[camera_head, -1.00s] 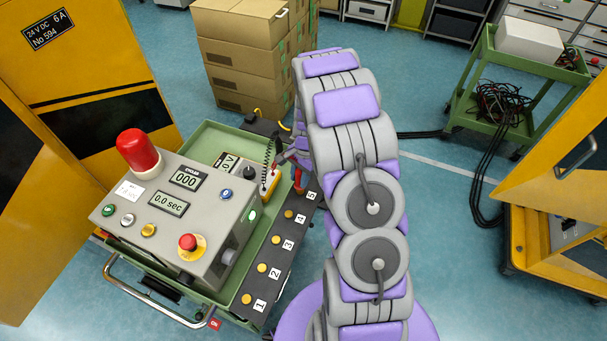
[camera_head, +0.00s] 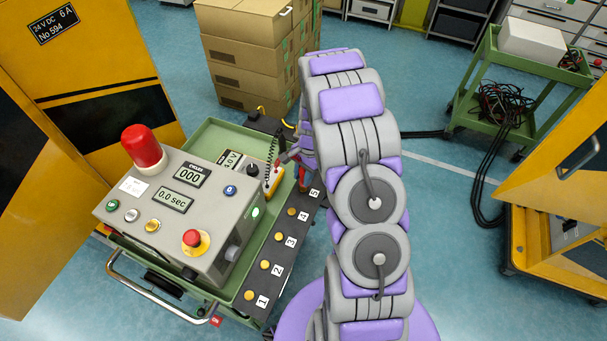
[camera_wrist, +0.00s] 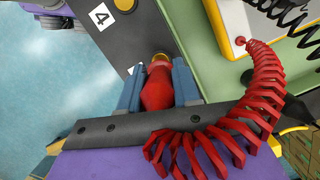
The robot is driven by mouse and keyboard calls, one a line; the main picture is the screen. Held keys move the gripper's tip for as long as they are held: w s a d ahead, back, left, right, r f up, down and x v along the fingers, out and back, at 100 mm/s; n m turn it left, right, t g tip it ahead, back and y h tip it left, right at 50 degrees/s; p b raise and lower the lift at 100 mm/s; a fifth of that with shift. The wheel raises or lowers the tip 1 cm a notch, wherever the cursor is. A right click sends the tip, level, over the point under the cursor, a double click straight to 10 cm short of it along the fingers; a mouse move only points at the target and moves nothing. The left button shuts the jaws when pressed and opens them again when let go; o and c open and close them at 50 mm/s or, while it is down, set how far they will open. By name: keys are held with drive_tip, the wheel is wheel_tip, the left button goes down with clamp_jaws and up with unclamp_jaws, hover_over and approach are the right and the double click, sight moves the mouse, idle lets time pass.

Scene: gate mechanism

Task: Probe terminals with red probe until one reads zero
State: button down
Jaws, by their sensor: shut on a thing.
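My gripper (camera_wrist: 158,80) is shut on the red probe (camera_wrist: 157,95), with one grey-blue finger on each side. The probe's front end is at a yellow terminal (camera_wrist: 160,58) at the strip's far end. Whether they touch is unclear. A coiled red lead (camera_wrist: 262,85) runs from the probe to a meter (camera_wrist: 232,30). In the head view, the dark terminal strip (camera_head: 261,283) carries several yellow terminals with number labels; terminal 4 (camera_head: 292,211) is clear of my gripper. The meter's display (camera_head: 231,161) is partly hidden and seems to read 4.0 V. My arm hides most of my gripper there.
A grey control box (camera_head: 170,215) with a red lamp (camera_head: 143,146) and buttons stands on the green cart (camera_head: 218,132) beside the strip. Cardboard boxes (camera_head: 248,75) stand behind. A green trolley (camera_head: 527,68) and yellow cabinet (camera_head: 520,240) are at right.

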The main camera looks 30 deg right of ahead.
drive_tip(key=shift+d+r, duration=0.1)
drive_tip(key=shift+d, duration=0.65)
drive_tip(key=shift+a+r+p, duration=0.25)
drive_tip(key=shift+r+p, duration=0.2)
drive_tip(key=shift+r, duration=0.35)
drive_tip(key=shift+a+r+p, duration=0.25)
drive_tip(key=shift+r+p, duration=0.2)
drive_tip(key=shift+r, duration=0.3)
drive_tip(key=shift+d+r+p, duration=0.1)
drive_tip(key=shift+r+p, duration=0.2)
drive_tip(key=shift+r, duration=0.3)
drive_tip(key=shift+d+r, duration=0.1)
drive_tip(key=shift+r, duration=0.1)
drive_tip(key=shift+d, duration=0.2)
drive_tip(key=shift+a, duration=0.3)
drive_tip(key=shift+d, duration=0.2)
